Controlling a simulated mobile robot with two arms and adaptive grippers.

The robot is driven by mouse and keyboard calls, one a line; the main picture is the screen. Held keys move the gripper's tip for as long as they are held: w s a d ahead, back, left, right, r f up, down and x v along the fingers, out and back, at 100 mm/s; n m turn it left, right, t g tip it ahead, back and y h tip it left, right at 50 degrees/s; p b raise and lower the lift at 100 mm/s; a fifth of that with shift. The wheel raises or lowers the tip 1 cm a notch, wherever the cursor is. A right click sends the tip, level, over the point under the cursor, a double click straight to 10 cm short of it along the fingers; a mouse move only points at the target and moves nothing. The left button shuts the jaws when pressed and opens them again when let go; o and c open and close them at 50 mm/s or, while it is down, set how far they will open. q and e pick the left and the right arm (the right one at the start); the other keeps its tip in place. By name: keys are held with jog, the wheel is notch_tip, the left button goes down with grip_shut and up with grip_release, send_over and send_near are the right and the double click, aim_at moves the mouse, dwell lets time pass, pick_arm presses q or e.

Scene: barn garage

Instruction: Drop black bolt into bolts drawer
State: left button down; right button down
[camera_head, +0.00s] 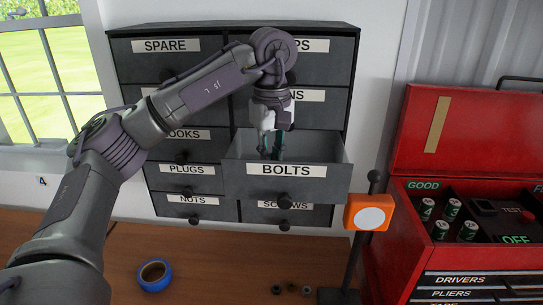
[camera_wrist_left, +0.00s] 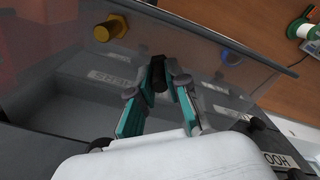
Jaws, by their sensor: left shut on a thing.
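The black bolt (camera_wrist_left: 158,73) is between the fingertips of my left gripper (camera_wrist_left: 160,80) in the left wrist view. In the head view the teal fingers of this gripper (camera_head: 270,150) point down into the open bolts drawer (camera_head: 286,184), behind its labelled front. The bolt is hidden there by the fingers and drawer front. The drawer (camera_wrist_left: 70,30) also shows in the left wrist view, looking partly see-through. A gold-coloured bolt (camera_wrist_left: 110,27) lies near the top of that view. My right gripper is not in view.
The cabinet's other drawers, such as plugs (camera_head: 188,179), look shut. Blue tape (camera_head: 153,275) and small round parts (camera_head: 291,288) are on the wooden bench (camera_head: 215,270). An orange device on a post (camera_head: 369,213) and a red toolbox (camera_head: 440,130) stand to the right.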

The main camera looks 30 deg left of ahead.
pick_arm(q)
jog(key=shift+w+f, duration=0.1)
jog(key=shift+f, duration=0.25)
jog(key=c, duration=1.2)
grip_release()
jog(key=shift+o, duration=0.2)
jog(key=shift+r, duration=0.1)
jog(key=shift+r+p, duration=0.5)
jog(key=shift+r, duration=0.35)
jog(key=shift+r+b, duration=0.35)
jog(key=shift+b, duration=0.05)
notch_tip(320, 180, up, 11)
jog(key=shift+f, duration=0.15)
jog(key=shift+f, duration=0.1)
